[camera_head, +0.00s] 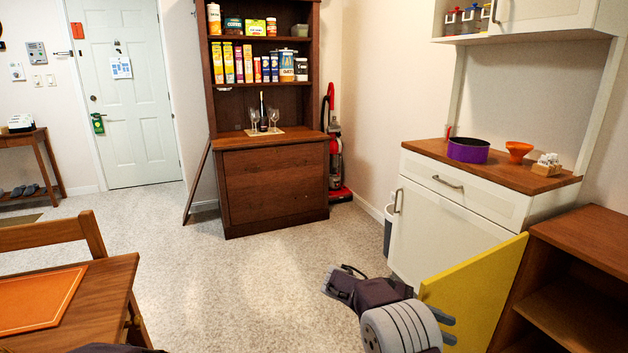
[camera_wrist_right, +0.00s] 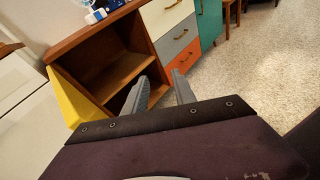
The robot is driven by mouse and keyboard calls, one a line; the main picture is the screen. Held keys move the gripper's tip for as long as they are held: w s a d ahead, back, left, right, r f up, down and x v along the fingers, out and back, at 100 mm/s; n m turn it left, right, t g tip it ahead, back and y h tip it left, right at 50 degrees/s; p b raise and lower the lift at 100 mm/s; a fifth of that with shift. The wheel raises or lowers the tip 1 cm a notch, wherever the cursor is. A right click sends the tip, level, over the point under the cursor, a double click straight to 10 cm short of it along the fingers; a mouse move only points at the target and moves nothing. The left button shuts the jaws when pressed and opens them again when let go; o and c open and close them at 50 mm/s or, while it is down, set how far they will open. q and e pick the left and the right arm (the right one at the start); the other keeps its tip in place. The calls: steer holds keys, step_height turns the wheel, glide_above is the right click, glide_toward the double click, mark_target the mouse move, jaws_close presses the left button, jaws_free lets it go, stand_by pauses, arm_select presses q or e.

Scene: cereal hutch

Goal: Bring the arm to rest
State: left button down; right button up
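My right gripper (camera_head: 446,328) is low at the bottom right of the head view, partly hidden behind my own arm. It is in front of the yellow door panel (camera_head: 474,290). In the right wrist view my right gripper (camera_wrist_right: 162,92) shows two grey fingers held apart with nothing between them. Past them is the open brown cabinet (camera_wrist_right: 120,70), with the yellow panel (camera_wrist_right: 72,100) to the left. I cannot tell the exact gap to the panel. My left gripper is not in view.
A white counter unit (camera_head: 446,224) stands behind the yellow panel, with a purple pot (camera_head: 468,150) on top. A wooden table (camera_head: 105,300) and chair (camera_head: 60,235) are at the left. The brown hutch (camera_head: 270,185) is at the back. The middle floor is clear.

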steer(key=s+d+m+y, duration=0.1)
steer(key=s+d+y, duration=0.25)
steer(key=s, duration=0.25)
steer(key=s+a+f+m+t+y, duration=0.4)
steer(key=s+a+f+m+y, duration=0.6)
steer(key=s+a+f, duration=0.3)
step_height(320, 180, up, 32)
steer(key=w+m+t+p, duration=0.1)
steer(key=w+m+p, duration=0.1)
steer(key=p, duration=2.9)
steer(key=shift+w+a+f+t+y, duration=0.2)
steer(key=shift+w+f+t+y, duration=0.1)
steer(key=shift+t+y, duration=0.15)
